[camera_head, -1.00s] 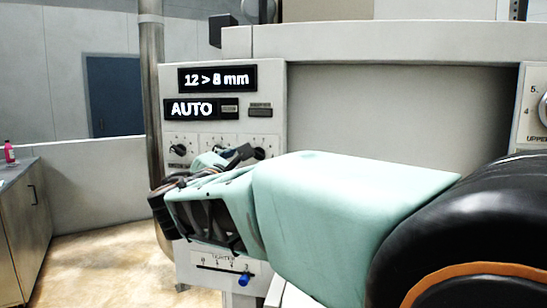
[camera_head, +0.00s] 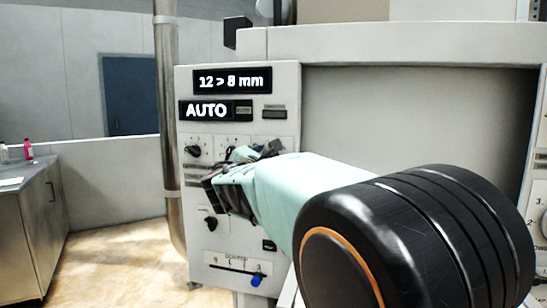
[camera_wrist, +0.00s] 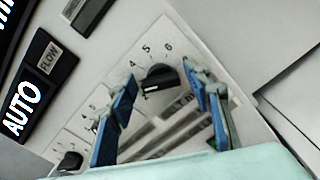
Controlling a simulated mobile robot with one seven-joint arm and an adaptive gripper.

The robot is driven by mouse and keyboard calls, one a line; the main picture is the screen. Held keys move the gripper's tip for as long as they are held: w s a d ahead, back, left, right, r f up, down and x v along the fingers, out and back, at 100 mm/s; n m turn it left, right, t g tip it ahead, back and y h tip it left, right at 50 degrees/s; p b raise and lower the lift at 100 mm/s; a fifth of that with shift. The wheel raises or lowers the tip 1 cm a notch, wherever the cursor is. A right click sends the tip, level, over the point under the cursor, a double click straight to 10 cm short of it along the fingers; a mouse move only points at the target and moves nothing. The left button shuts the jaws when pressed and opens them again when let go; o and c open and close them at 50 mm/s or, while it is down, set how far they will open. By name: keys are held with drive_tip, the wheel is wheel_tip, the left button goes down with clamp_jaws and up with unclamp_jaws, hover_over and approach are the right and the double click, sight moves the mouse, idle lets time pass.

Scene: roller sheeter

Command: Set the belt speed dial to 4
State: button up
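In the wrist view, a black dial (camera_wrist: 160,77) on a pale plate with printed numbers, 4, 5 and 6 readable along its upper edge, lies between my fingertips. A small white mark shows on its lower left side; I cannot tell for sure which number it points to. The dial's name is not readable. My gripper (camera_wrist: 162,84) is open, its blue-padded fingers on either side of the dial with gaps showing; contact is not visible. In the head view my gripper (camera_head: 232,180) is in front of the control panel (camera_head: 188,252) and hides part of its dial row.
Another dial (camera_head: 195,151) is at the row's left, with a lower knob (camera_head: 211,223) beneath. A slider with a blue handle (camera_head: 257,281) is at the panel's bottom. Displays read "12 > 8 mm" (camera_head: 232,81) and "AUTO" (camera_head: 206,111). A metal pipe (camera_head: 168,120) stands left.

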drive_tip(key=c, duration=0.9)
drive_tip(key=shift+f+b, duration=0.15)
drive_tip(key=shift+b, duration=0.3)
drive_tip(key=shift+m+b, duration=3.9)
drive_tip(key=shift+b, duration=0.9)
drive_tip(key=shift+d, duration=0.1)
drive_tip(key=o, duration=1.2)
drive_tip(key=shift+c, duration=0.2)
